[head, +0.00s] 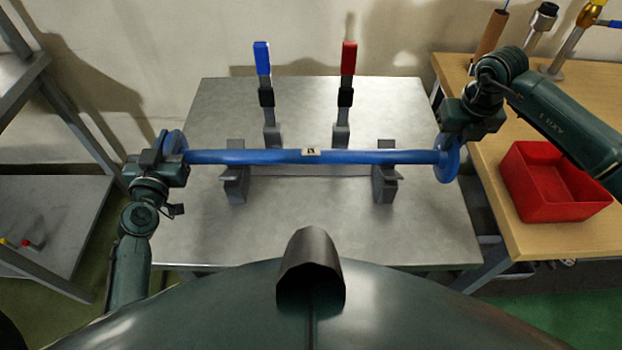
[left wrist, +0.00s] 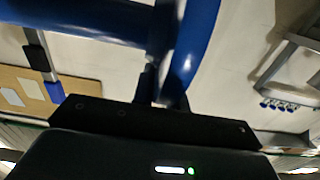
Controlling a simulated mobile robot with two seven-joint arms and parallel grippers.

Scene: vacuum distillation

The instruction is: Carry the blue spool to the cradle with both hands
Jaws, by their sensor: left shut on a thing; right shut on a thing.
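The blue spool (head: 255,157) is a long bar with a round flange at each end and a small marked label near its middle. It lies level across the head view, over the grey cradle, whose left support (head: 235,185) and right support (head: 384,186) stand on the metal table. I cannot tell whether the bar touches the supports. My left gripper (head: 172,158) is shut on the spool's left end. My right gripper (head: 446,137) is shut on its right end. In the left wrist view the blue spool (left wrist: 105,20) fills the top, close to the jaws.
A blue-handled clamp (head: 262,65) and a red-handled clamp (head: 348,65) stand upright behind the bar. The metal table (head: 310,235) is bare in front. A wooden bench (head: 515,225) at right holds a red bin (head: 550,190). A grey shelf (head: 60,215) stands at left.

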